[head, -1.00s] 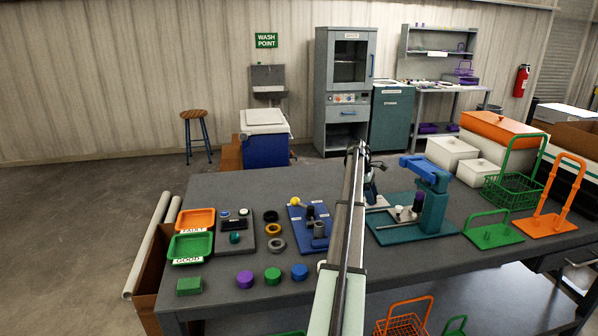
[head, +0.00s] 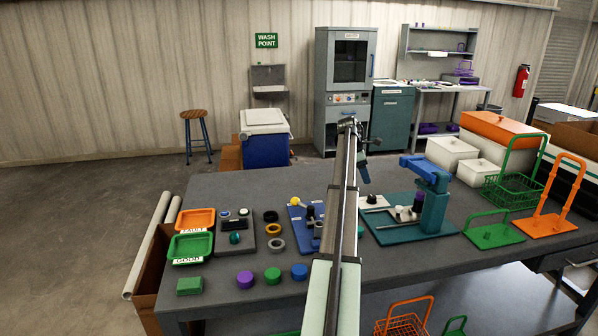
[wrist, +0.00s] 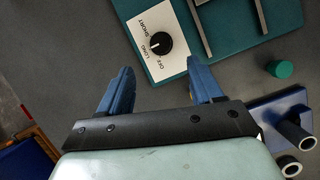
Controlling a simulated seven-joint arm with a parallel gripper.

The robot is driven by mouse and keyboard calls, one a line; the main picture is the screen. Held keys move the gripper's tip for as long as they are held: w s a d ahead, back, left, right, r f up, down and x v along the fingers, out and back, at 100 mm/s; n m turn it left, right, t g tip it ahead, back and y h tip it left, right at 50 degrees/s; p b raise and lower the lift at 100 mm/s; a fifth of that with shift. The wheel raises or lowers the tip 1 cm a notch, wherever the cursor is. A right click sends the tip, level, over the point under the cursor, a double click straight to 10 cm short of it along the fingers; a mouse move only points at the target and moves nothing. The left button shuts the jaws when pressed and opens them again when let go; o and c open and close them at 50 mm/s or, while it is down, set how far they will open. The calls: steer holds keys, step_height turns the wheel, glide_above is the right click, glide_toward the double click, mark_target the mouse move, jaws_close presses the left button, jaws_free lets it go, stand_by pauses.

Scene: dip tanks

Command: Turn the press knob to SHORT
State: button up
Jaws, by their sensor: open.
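The knob plate also shows in the head view (head: 379,203), on the left part of the teal press base (head: 405,237). My gripper (wrist: 159,68) is open and empty, with its blue fingers on either side of the plate's near end.
The blue and teal press (head: 432,195) stands right of the knob. A blue fixture with grey tubes (wrist: 285,125) is at the right of the wrist view. A green cap (wrist: 280,69) lies by the press base. Coloured pucks are at the bench's front left.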

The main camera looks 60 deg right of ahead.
steer(key=w+a+f+n+t+h, duration=0.1)
steer(key=w+a, duration=0.3)
steer(key=w, duration=0.8)
steer(key=w+a+n+t+h, duration=0.1)
steer(key=w+a, duration=0.4)
steer(key=w, duration=0.7)
steer(key=shift+w+f+n+h, duration=0.35)
steer(key=shift+n+h, duration=0.25)
steer(key=shift+h, duration=0.3)
steer(key=shift+s, duration=0.1)
step_height(320, 180, up, 4)
steer(key=m+g+y, duration=0.2)
steer(key=m+y, duration=0.1)
steer(key=y, duration=0.1)
glide_above(372, 197)
steer(key=w+a, duration=0.3)
steer(key=w, duration=0.2)
steer(key=x, duration=1.3)
steer(key=shift+s+d, duration=0.1)
